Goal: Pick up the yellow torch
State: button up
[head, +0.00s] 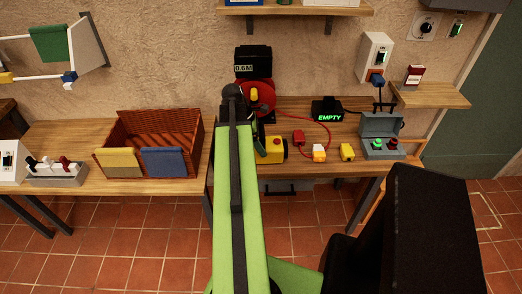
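A yellow body with dark parts (272,151), which looks like the torch, lies on the wooden bench right beside my green arm. Its left side is partly covered by the arm, so I cannot tell whether anything touches it. The black end of my arm (233,106) is over the bench, up and left of the yellow body and in front of the red reel. The fingers of my gripper cannot be made out, and neither can anything between them.
A red cable reel (259,98) stands behind, its red cable looping right. Small red (298,137), yellow-white (319,153) and yellow (347,152) pieces lie to the right. Farther right are a black "EMPTY" display (327,110) and a grey button box (382,148). A wicker basket (190,135) stands left.

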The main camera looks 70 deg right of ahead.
jog(key=c, duration=1.3)
